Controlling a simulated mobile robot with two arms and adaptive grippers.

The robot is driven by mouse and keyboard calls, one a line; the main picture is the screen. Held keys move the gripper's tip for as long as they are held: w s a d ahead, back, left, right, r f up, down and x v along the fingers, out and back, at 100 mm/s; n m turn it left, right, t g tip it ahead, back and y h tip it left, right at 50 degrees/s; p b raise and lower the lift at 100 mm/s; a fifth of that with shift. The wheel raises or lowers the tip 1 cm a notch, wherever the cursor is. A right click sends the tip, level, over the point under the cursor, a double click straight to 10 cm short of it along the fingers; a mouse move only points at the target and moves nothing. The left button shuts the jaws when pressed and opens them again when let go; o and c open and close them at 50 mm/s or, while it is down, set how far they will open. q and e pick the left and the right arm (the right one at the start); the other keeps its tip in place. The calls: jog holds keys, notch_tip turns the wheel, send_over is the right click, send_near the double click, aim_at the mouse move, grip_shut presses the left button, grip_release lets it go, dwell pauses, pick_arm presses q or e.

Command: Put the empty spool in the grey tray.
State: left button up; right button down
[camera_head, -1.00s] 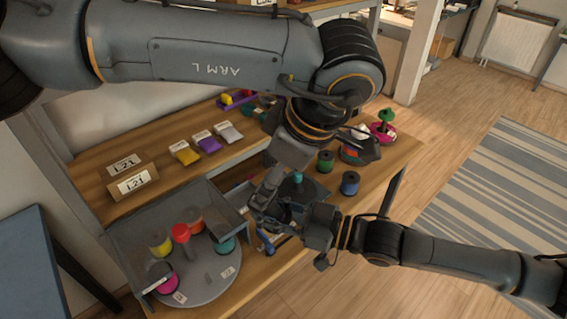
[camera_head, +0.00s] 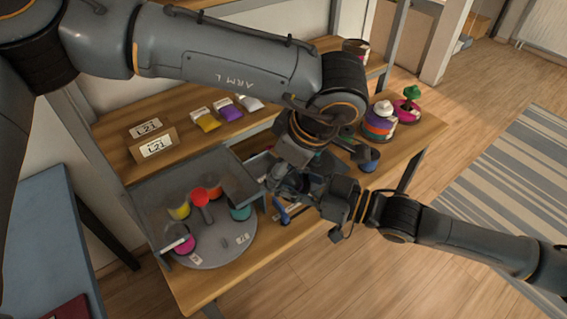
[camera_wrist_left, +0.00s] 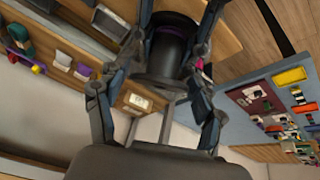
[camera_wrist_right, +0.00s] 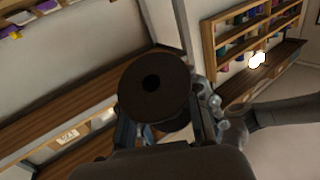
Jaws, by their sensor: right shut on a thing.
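A dark empty spool (camera_wrist_right: 158,88) with a central hole fills the middle of the right wrist view, between the fingers of my right gripper (camera_wrist_right: 165,125), which is shut on it. In the left wrist view the dark spool (camera_wrist_left: 170,50) stands between the spread fingers of my left gripper (camera_wrist_left: 155,95). In the head view both grippers meet over the bench, left (camera_head: 285,182) and right (camera_head: 318,192), and hide most of the spool. A grey walled piece (camera_head: 150,205) stands behind the turntable; I cannot tell if it is the grey tray.
A grey turntable (camera_head: 215,255) carries several coloured pots at the left of the wooden bench (camera_head: 225,285). Colour packets (camera_head: 227,108) and number cards (camera_head: 158,144) lie on the shelf behind.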

pick_arm(q)
jog(key=c, duration=0.7)
jog(key=shift+c, duration=0.4)
pick_arm(e)
jog(key=c, duration=0.9)
grip_release()
